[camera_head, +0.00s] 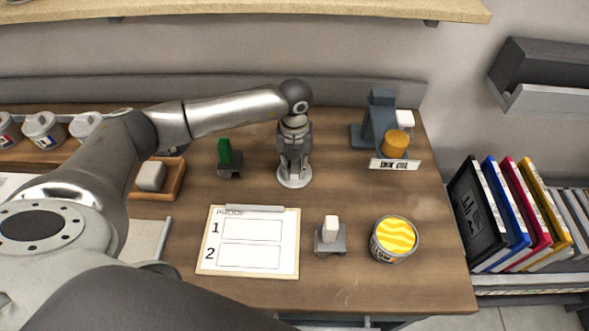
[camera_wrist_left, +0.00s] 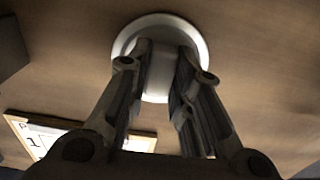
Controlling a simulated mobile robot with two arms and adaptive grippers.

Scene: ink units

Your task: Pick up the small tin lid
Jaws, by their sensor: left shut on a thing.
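The small tin lid (camera_head: 295,182) is a pale round metal disc on the wooden table, at the middle of the head view. It also shows in the left wrist view (camera_wrist_left: 196,40), with a paler raised part at its centre between my fingers. My left gripper (camera_head: 294,172) points straight down over the lid and is shut on that raised part. The fingers hide much of the lid's middle. I cannot tell whether the lid rests on the table or is just above it. My right gripper is not in view.
A green-topped block (camera_head: 225,155) stands left of the lid. A proof clipboard (camera_head: 249,262), a white-topped block (camera_head: 330,232) and a tin with yellow wavy contents (camera_head: 394,238) are in front. A blue-grey stand (camera_head: 378,120) is at the back right. Table right of the lid is clear.

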